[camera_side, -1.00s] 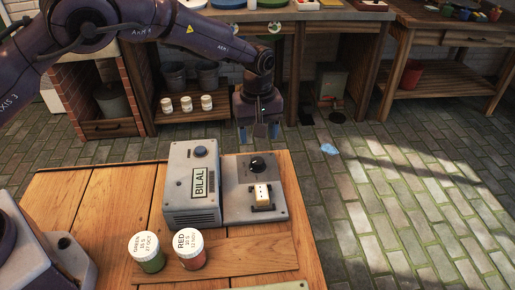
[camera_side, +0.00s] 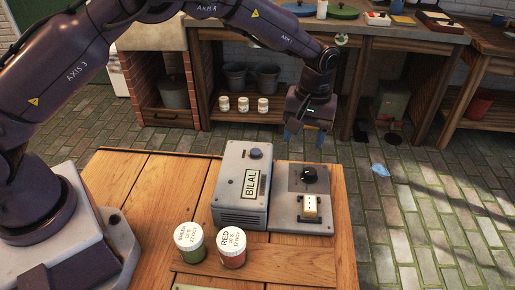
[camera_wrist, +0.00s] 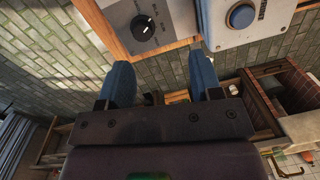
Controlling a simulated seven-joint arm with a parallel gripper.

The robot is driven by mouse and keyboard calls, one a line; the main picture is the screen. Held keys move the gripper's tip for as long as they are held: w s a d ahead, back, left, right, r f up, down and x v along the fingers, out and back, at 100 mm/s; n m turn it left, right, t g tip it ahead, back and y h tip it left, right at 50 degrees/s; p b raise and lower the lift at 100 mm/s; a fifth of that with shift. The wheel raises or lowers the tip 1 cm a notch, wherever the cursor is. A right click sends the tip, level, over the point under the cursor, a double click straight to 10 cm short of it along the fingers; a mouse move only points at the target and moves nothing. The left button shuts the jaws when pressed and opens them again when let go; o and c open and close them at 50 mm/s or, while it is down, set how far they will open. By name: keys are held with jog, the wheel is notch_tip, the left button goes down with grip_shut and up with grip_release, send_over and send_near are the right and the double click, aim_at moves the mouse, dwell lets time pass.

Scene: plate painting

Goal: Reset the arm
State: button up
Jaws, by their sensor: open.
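My gripper (camera_side: 305,138) hangs above and beyond the far edge of the wooden table in the side view, fingers pointing down. Its two blue fingers stand apart with nothing between them. In the wrist view my gripper (camera_wrist: 166,85) shows the same open gap. A grey box marked BILAL (camera_side: 240,190) with a blue button stands on the table. Beside it is a grey panel (camera_side: 286,212) with a black knob (camera_side: 309,174) and a pale block (camera_side: 311,206). The knob also shows in the wrist view (camera_wrist: 142,27).
A green-filled jar (camera_side: 190,243) and a red-filled jar (camera_side: 232,247) stand on the wooden table (camera_side: 130,193) near the front. Behind are a workbench with shelves and several small jars. A light-blue scrap (camera_side: 380,170) lies on the brick floor. Air around my gripper looks clear.

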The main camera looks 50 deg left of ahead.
jog(key=s+a+r+m+t, duration=0.2)
jog(key=s+a+r, duration=0.2)
jog(key=s+r, duration=0.3)
jog(key=s+a+r+m+t, duration=0.2)
jog(key=s+r, duration=0.5)
jog(key=s, duration=0.5)
jog(key=s+a+r+m+t, duration=0.2)
jog(key=s+a+r, duration=0.3)
jog(key=s, duration=0.5)
notch_tip(320, 180, up, 2)
jog(key=shift+s+a+r+m, duration=0.15)
jog(key=shift+a+m, duration=0.2)
jog(key=shift+m, duration=0.25)
